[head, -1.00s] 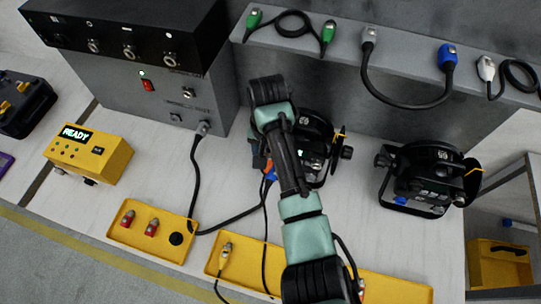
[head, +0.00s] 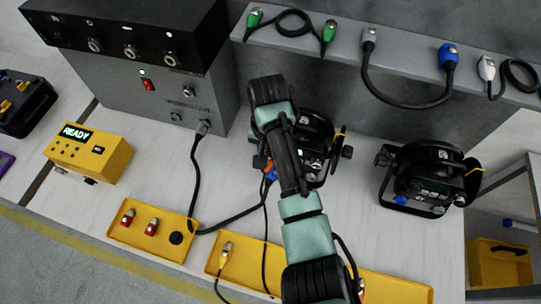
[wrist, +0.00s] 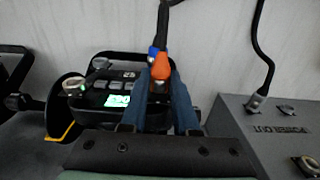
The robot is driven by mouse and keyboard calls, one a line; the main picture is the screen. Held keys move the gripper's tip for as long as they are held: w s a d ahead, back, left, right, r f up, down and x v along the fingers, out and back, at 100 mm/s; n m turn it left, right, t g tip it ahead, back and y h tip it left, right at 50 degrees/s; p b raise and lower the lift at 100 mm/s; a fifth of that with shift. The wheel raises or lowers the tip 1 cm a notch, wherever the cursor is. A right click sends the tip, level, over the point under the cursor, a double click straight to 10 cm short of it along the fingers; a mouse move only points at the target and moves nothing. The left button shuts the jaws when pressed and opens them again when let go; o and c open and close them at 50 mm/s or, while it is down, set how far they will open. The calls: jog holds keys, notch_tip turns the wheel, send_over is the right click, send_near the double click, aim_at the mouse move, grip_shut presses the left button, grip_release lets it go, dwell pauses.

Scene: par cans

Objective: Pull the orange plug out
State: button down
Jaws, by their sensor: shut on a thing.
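The orange plug (wrist: 162,68) stands between the two blue fingers of my gripper (wrist: 160,98) in the wrist view, and the gripper is shut on it. A dark cable runs up from the plug. A blue plug (wrist: 153,51) shows just behind it. The par can (wrist: 105,80) has a green lit display and its panel faces the gripper. The fingers hide the plug's lower end, so I cannot tell how far it sits in its socket. In the head view, the orange plug (head: 269,166) shows beside my arm at the left par can (head: 315,145).
A second par can (head: 430,178) stands to the right. A grey box (head: 160,98) stands at the back left, with a yellow READY box (head: 88,153) in front. Yellow trays (head: 135,237) line the front edge. Cables cross the bench near the arm.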

jog(key=shift+s+a+p, duration=0.2)
jog(key=shift+s+p, duration=0.5)
jog(key=shift+p, duration=0.25)
jog(key=shift+s+a+r+p, duration=0.1)
jog(key=shift+s+a+p, duration=0.1)
jog(key=shift+s+p, duration=0.4)
jog(key=shift+s+a+p, duration=0.2)
jog(key=shift+s+p, duration=0.3)
jog(key=shift+p, duration=0.15)
jog(key=shift+s, duration=0.3)
jog(key=shift+a+p, duration=0.1)
jog(key=shift+p, duration=0.2)
